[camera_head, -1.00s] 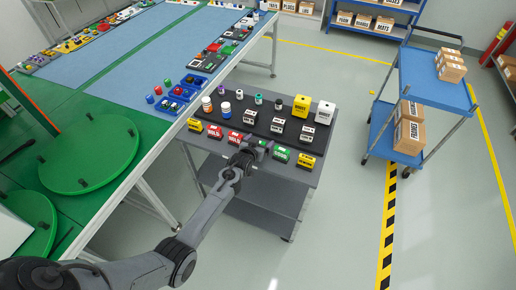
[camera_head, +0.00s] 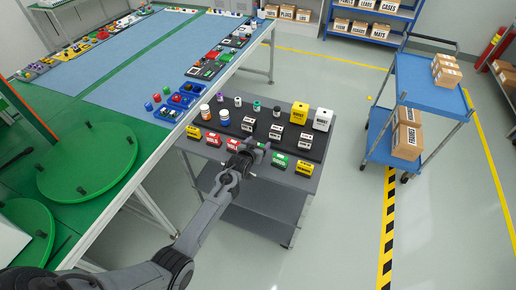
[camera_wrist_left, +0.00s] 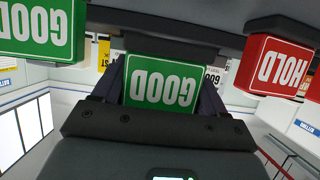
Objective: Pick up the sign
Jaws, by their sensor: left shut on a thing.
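My left gripper (camera_head: 258,150) is over the front row of signs on the dark trolley (camera_head: 232,176). In the left wrist view it is shut on a green GOOD sign (camera_wrist_left: 162,84), which sits between the two fingers with its lettering upside down in the picture. In the head view this sign is mostly hidden by the gripper. Another green GOOD sign (camera_wrist_left: 42,30) is to the left and a red HOLD sign (camera_wrist_left: 279,66) to the right in the wrist view. I cannot tell whether the held sign is clear of the trolley. My right gripper is not in view.
Red signs (camera_head: 213,138), a green sign (camera_head: 279,160) and yellow signs (camera_head: 305,167) share the front row. Bottles, small boxes and a yellow box (camera_head: 298,112) stand behind. A green table (camera_head: 130,130) is left; a blue cart (camera_head: 432,80) is right, across clear floor.

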